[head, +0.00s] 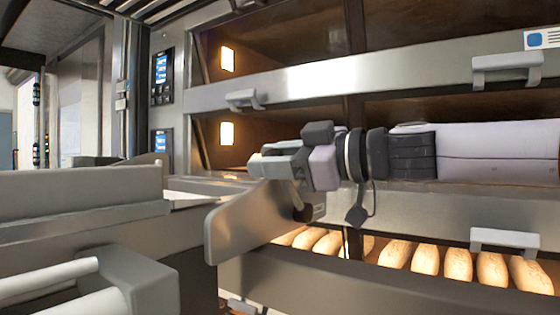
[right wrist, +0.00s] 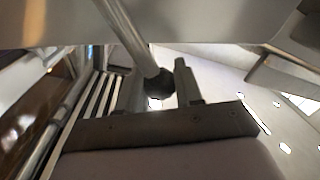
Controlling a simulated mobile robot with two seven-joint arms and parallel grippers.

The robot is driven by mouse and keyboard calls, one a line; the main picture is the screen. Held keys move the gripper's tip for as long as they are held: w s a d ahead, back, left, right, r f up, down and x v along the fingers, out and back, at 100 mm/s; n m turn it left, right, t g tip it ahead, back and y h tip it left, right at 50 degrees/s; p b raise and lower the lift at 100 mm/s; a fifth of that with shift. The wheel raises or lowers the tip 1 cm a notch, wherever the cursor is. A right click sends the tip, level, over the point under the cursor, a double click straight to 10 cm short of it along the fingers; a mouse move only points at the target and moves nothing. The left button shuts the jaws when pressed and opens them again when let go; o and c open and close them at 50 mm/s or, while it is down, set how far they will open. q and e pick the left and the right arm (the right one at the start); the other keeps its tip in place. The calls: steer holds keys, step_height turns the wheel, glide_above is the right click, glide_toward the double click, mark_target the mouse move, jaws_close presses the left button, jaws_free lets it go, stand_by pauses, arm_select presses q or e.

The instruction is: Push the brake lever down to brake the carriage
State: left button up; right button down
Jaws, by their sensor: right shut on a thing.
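The brake lever (head: 296,195) is a thin grey rod at the side plate (head: 240,225) of the grey carriage (head: 80,188). In the head view it slants down and right from my right gripper (head: 268,165) to a dark round piece beside a small label. In the right wrist view the lever (right wrist: 127,35) comes in from the upper left and ends in a black ball knob (right wrist: 158,83). The knob is between the two fingers of my right gripper (right wrist: 158,88), which is shut on it. The fingers hide part of the knob. My left gripper is not in view.
Deck ovens stand behind, with steel fronts and handles (head: 506,68). Several loaves (head: 425,258) lie in the lower deck, close below my right arm. Pale rails with a grey block (head: 140,280) fill the lower left. Control panels (head: 162,75) are on the oven's left post.

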steer(key=shift+s+a+f+n, duration=0.25)
steer(key=shift+s+f+n, duration=0.1)
steer(key=shift+n, duration=0.15)
steer(key=c, duration=0.8)
jaws_free()
steer(key=shift+o, duration=0.2)
steer(key=b+v, duration=0.1)
steer(key=v, duration=0.6)
